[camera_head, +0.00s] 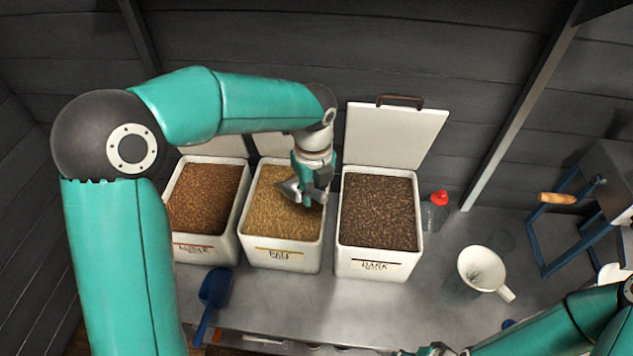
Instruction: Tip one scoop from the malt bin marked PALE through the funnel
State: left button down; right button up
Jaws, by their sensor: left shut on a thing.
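The bin marked PALE (283,257) is the middle one of three open white bins and holds light golden grain (277,222). My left gripper (309,192) is over the right part of this bin, shut on a grey scoop (289,188). The scoop is low at the grain, partly hidden by the fingers; I cannot tell whether it holds grain. The white funnel (480,268) stands right of the bins, mouth up, its spout hidden. My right gripper (436,349) is at the bottom edge, mostly cut off, its fingers unclear.
A bin of reddish-brown grain (198,253) stands left of PALE, the DARK bin (376,265) right. A blue scoop (213,291) lies in front. A red-capped bottle (436,211) stands beside DARK. A blue-framed device with a wooden handle (557,198) is at right. Raised lids stand behind.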

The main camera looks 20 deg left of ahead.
pick_arm(q)
jog(key=shift+w+a+f, duration=0.15)
jog(key=shift+f, duration=0.1)
jog(key=shift+t+y, duration=0.6)
jog(key=shift+y, duration=0.1)
jog(key=w+a+f+b, duration=0.1)
jog(key=f+b, duration=0.4)
jog(key=w+a+f+b, duration=0.1)
jog(key=a+f+b, duration=0.1)
jog(key=f+b, duration=0.3)
jog(key=w+a+f+b, duration=0.2)
jog(key=f+b, duration=0.3)
jog(key=shift+w+a+f+b, duration=0.1)
jog(key=shift+a+f+b, duration=0.1)
jog(key=shift+f+b, duration=0.1)
jog(key=s+d+r+t+y, duration=0.2)
jog(key=s+d+r+y, duration=0.1)
jog(key=r, duration=0.4)
jog(key=shift+s+d+b, duration=0.3)
jog(key=shift+d+b, duration=0.15)
jog(key=shift+d, duration=0.3)
jog(key=shift+r, duration=0.1)
